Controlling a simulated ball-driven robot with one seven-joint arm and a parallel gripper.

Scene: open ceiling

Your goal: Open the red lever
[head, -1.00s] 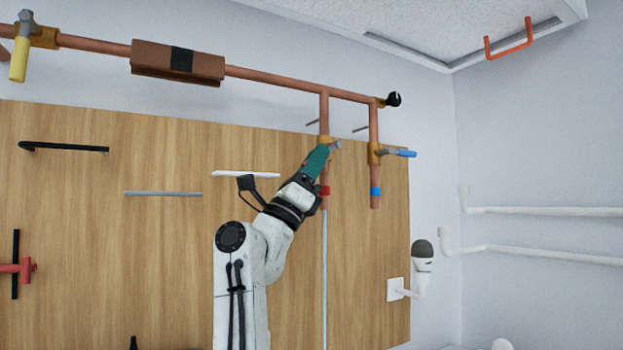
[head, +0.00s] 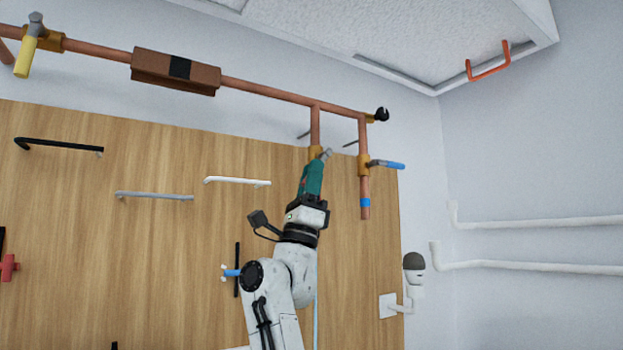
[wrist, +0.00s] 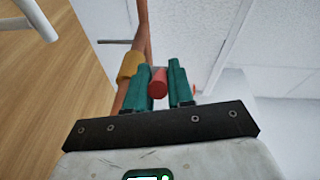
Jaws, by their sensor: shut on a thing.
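The red lever (wrist: 157,83) shows in the wrist view as a red grip end between the two green fingers of my gripper (wrist: 163,75). The fingers are shut on it. In the head view my gripper (head: 314,172) reaches up to the brass valve (head: 315,152) on the middle copper pipe, and a grey metal stub of the lever shows beside the fingertips. The red grip is hidden by the fingers there. The brass valve body also shows in the wrist view (wrist: 130,66), left of the fingers.
A blue-handled valve (head: 387,165) sits close on the right on a parallel pipe. A yellow-handled valve (head: 26,60) is far left. A white bar handle (head: 237,181) is on the wooden panel (head: 150,240) left of the gripper. An orange handle (head: 488,68) hangs from the ceiling.

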